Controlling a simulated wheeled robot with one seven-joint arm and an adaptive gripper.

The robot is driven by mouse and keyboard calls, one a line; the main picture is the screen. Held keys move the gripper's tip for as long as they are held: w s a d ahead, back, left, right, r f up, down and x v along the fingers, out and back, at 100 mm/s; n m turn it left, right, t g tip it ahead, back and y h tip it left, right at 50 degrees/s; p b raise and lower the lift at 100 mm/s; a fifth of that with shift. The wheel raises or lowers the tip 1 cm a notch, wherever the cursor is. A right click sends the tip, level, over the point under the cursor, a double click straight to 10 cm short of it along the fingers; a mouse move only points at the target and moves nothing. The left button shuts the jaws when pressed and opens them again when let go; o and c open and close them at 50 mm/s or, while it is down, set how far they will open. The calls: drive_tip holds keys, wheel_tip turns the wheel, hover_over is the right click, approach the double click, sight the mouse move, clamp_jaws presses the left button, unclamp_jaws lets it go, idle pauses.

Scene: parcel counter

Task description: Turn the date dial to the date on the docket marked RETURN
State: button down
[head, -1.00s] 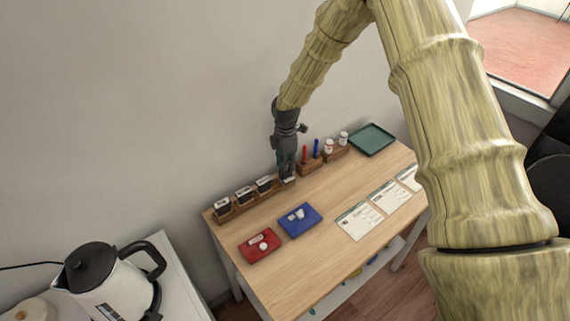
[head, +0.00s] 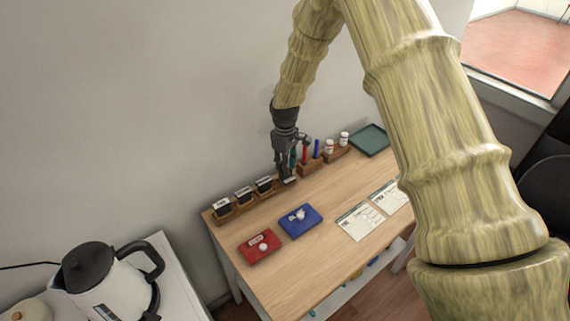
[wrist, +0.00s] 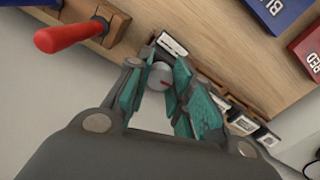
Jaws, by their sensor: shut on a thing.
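My gripper (head: 285,178) is at the back edge of the wooden counter, at the right end of a row of stamps.
A row of black stamps (head: 243,194) stands left of the gripper. A red pad (head: 258,248) and a blue pad (head: 301,221) lie in front.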

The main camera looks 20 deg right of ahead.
drive_tip(key=m, duration=1)
drive_tip(key=shift+m, duration=2.4)
drive_tip(key=c, duration=1.2)
unclamp_jaws()
wheel_tip(320, 180, up, 12)
